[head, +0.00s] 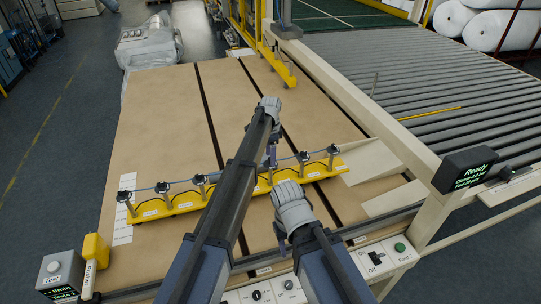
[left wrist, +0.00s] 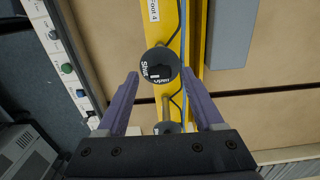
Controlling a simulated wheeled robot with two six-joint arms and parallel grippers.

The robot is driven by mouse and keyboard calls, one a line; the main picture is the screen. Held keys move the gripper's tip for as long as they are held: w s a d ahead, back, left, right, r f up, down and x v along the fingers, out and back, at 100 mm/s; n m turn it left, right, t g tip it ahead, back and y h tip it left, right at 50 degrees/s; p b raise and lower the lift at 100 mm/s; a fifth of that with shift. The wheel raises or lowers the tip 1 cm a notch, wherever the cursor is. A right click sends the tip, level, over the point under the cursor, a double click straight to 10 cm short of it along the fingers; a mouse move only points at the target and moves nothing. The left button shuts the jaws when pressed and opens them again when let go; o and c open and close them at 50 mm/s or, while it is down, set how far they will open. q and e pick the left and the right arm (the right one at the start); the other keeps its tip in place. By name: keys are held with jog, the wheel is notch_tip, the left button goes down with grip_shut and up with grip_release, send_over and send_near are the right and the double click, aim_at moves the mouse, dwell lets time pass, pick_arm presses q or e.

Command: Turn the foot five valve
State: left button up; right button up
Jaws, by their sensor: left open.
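A yellow bar (head: 183,202) lies across the tan table with a row of black-capped valves on short posts. My left gripper (head: 270,158) points down over the right half of this row. In the left wrist view, its two purple fingers (left wrist: 165,95) are open, one on each side of a round black knob (left wrist: 160,65) marked "Shut" and "Open". They show no grip on it. A "Foot 4" label (left wrist: 153,10) is on the bar just beyond this knob; the knob's own label is not seen. My right gripper (head: 281,238) is partly hidden low in the head view.
A second knob (left wrist: 168,127) is partly hidden behind the gripper body. A blue hose (head: 150,189) runs along the bar. A front panel (head: 375,257) with switches edges the table. A roller conveyor (head: 440,85) stands at right. The table beyond the bar is mostly clear.

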pick_arm(q)
notch_tip(320, 180, up, 7)
jog(key=p, duration=0.6)
jog(key=shift+f, duration=0.1)
jog(key=s+a+n, duration=0.5)
jog(key=s+a, duration=0.1)
jog(key=s, duration=0.5)
jog(key=s+a+n, duration=0.4)
jog(key=s+a, duration=0.1)
jog(key=s, duration=0.6)
jog(key=s+a+n, duration=0.5)
jog(key=s+a, duration=0.1)
jog(key=s, duration=0.6)
jog(key=s+d+f+m+b, duration=0.1)
jog(key=s+d+f+b, duration=0.1)
jog(key=f+b, duration=0.5)
jog(key=s+d+f+m+b, duration=0.1)
jog(key=s+d+f+b, duration=0.1)
jog(key=d+f+b, duration=0.3)
jog(key=s+d+f+m+y+b, duration=0.1)
jog(key=d+f+b, duration=0.3)
jog(key=f+b, duration=0.5)
jog(key=shift+s+f+b, duration=0.35)
jog(key=shift+s, duration=0.05)
